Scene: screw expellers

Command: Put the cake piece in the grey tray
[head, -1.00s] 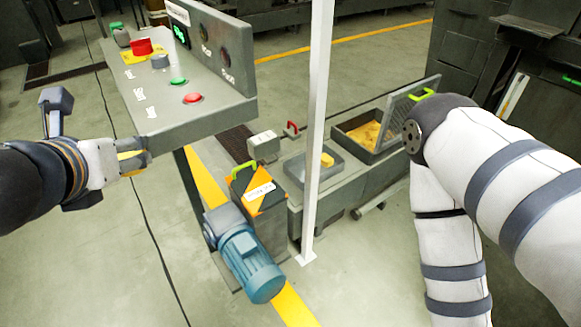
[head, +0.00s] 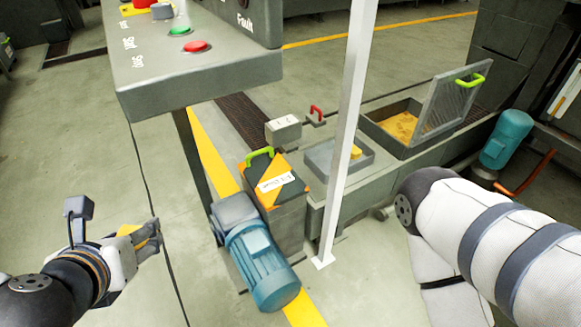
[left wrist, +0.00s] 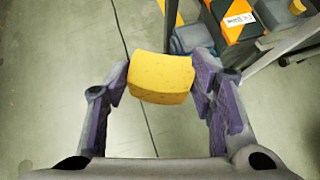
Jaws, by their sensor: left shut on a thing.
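The yellow cake piece (left wrist: 161,78) is held between the two fingers of my left gripper (left wrist: 161,82), which is shut on it. In the head view, part of the piece (head: 128,230) shows beside my left gripper (head: 150,238) at the lower left, over the floor. The shallow grey tray (head: 322,158) sits on the machine bed right of centre, partly behind a white post. A small yellow piece (head: 356,152) lies in the tray at its right side. My left gripper is well to the left of the tray. My right gripper is not in view; only its arm shows.
The white post (head: 345,150) stands in front of the tray. A grey control panel (head: 195,65) overhangs at upper left. A blue motor (head: 262,265) and a box with a green handle (head: 272,185) stand between. An open-lidded bin (head: 398,125) lies beyond the tray.

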